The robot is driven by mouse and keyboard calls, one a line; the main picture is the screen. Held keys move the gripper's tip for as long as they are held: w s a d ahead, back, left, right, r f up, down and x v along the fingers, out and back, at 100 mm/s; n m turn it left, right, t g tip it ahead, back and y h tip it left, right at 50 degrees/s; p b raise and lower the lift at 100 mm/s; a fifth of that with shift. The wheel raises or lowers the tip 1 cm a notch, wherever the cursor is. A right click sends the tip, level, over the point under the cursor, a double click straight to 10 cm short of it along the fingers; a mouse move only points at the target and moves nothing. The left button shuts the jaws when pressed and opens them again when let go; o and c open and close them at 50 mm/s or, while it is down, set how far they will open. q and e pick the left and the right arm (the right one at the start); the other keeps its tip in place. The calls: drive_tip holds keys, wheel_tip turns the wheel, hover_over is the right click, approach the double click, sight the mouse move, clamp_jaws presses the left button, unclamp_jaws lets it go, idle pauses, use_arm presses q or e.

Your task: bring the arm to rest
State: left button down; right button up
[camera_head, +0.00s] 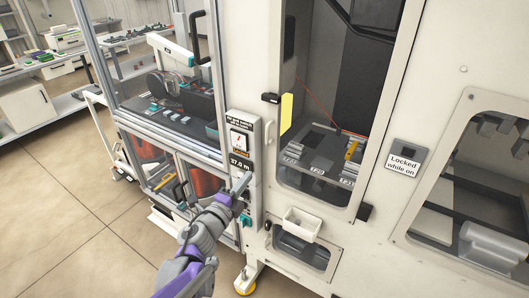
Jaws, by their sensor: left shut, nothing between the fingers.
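My left arm (199,234), grey and purple, reaches up from the bottom of the picture. Its gripper (243,182) is shut and empty. The gripper is in front of the narrow grey control panel (241,139), just below its dial gauge and the "37.0 m" readout. I cannot tell whether the fingertips touch the panel. My right gripper is out of view.
A glazed cabinet (170,115) stands left of the panel. A white machine with a window bay (325,165) and a "Locked while on" sign (403,161) stands right. A small white bin (302,223) juts out below the bay. The tiled floor (60,210) at left is clear.

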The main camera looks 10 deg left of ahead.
use_arm(q)
drive_tip(key=s+a+f+n+g+y, duration=0.2)
drive_tip(key=s+a+n+y, duration=0.15)
drive_tip(key=s+n, duration=0.3)
drive_tip(key=s+a+f+n+g+y, duration=0.25)
drive_tip(key=s+n+y, duration=0.2)
drive_tip(key=n, duration=0.35)
drive_tip(key=s+d+f+n+g+h, duration=0.1)
drive_tip(key=s+d+f+n+g, duration=0.2)
drive_tip(key=s, duration=0.5)
drive_tip(key=s+d+f+n+g+h, duration=0.2)
drive_tip(key=s+f, duration=0.4)
drive_tip(key=s, duration=0.3)
drive_tip(key=shift+s+d+f+n+g+h, duration=0.25)
drive_tip(key=shift+d+n+g, duration=0.4)
drive_tip(key=shift+g, duration=0.6)
drive_tip(key=shift+r, duration=0.1)
